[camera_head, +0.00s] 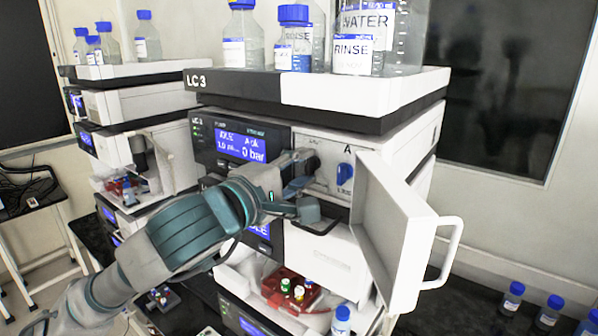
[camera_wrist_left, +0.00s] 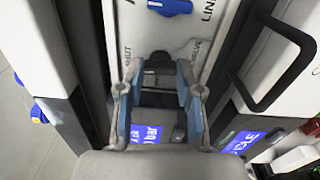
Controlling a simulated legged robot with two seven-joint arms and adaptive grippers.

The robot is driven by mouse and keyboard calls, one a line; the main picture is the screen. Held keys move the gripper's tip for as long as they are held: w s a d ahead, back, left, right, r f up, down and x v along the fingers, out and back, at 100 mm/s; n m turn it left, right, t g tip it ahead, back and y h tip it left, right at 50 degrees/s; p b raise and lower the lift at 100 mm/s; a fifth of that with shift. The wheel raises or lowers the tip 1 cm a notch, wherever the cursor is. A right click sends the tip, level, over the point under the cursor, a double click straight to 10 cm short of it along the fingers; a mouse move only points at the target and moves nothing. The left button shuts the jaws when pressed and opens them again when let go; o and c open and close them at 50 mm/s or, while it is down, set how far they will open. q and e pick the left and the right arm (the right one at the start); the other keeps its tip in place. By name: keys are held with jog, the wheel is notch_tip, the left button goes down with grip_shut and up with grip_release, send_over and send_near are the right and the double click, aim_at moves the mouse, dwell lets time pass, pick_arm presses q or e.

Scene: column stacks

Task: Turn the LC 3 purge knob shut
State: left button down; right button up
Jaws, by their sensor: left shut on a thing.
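The LC 3 stack (camera_head: 196,80) stands in the middle of the head view. Its black purge knob (camera_head: 313,164) is on the pump front, right of the blue display, and is partly hidden by my gripper. In the left wrist view the knob (camera_wrist_left: 160,62) sits between "SHUT" and "PURGE" lettering. My left gripper (camera_head: 304,182) is at the pump front, with its two blue-sided fingers (camera_wrist_left: 158,82) on either side of the knob, shut on it. The knob's exact angle is hard to tell. My right gripper is not in view.
A blue knob (camera_head: 345,175) marked A is just right of the purge knob. An open white door (camera_head: 392,232) with a handle stands out at the right. Bottles (camera_head: 293,38) stand on top. A red vial tray (camera_head: 290,289) is below. Another stack (camera_head: 140,103) is at left.

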pick_arm(q)
jog(key=shift+m, duration=0.6)
jog(key=c, duration=1)
grip_release()
jog(key=shift+f, duration=0.1)
jog(key=shift+c, duration=0.2)
jog(key=shift+w+d, duration=0.1)
jog(key=shift+d, duration=0.05)
jog(key=v, duration=1.2)
jog(key=shift+w+f, duration=0.1)
jog(key=shift+w, duration=0.05)
